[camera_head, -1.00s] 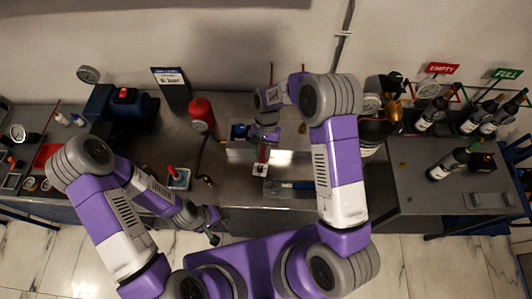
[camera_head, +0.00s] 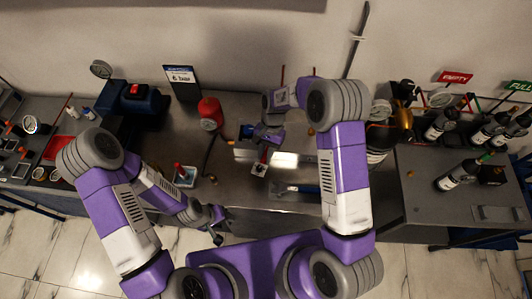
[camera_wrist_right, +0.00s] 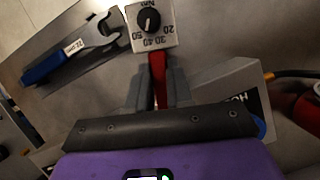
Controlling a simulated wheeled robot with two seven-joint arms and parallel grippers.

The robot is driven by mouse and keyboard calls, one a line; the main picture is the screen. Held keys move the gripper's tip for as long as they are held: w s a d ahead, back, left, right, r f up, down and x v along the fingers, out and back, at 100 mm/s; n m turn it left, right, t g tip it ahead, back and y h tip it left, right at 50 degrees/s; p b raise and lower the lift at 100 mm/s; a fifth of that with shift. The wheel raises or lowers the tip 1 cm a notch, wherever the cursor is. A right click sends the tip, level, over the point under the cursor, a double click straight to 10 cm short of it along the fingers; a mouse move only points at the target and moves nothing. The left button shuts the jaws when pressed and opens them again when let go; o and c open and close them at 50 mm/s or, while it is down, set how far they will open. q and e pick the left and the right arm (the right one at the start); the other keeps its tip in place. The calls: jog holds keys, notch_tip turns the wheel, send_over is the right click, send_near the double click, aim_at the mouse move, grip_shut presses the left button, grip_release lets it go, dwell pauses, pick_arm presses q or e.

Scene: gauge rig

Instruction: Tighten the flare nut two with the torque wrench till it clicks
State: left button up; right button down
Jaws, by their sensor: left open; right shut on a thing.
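In the right wrist view a white block with a black knob (camera_wrist_right: 149,20) and a scale in Nm stands just ahead of my right gripper (camera_wrist_right: 160,85). A red bar (camera_wrist_right: 157,72) runs from this block in between the fingers, which are shut on it. It looks like the torque wrench, but most of it is hidden. In the head view my right gripper (camera_head: 264,146) is over the middle of the bench, with the white block (camera_head: 259,169) in front of it. My left gripper (camera_head: 219,226) is open and empty before the bench's front edge. I cannot make out flare nut two.
A blue-handled 22 mm spanner (camera_wrist_right: 52,63) lies on a dark tray, left of the white block.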

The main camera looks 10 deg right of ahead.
jog(key=shift+w+a+m+y, duration=0.3)
jog(key=shift+w+a+m, duration=0.4)
jog(key=shift+a+m, duration=0.3)
dwell(0.8)
jog(key=shift+w+a+m+t, duration=0.5)
jog(key=shift+w+a+m, duration=0.2)
jog(key=shift+m, duration=0.1)
dwell(0.6)
jog(key=shift+s+d+n+g, duration=0.3)
jog(key=shift+s+d+n, duration=0.45)
jog(key=shift+d+n, duration=0.15)
dwell(0.5)
jog(key=shift+s+a, duration=0.1)
jog(key=shift+a, duration=0.05)
jog(key=shift+s+a, duration=1.6)
jog(key=shift+s, duration=0.2)
jog(key=shift+r+p, duration=0.1)
jog(key=shift+p, duration=0.2)
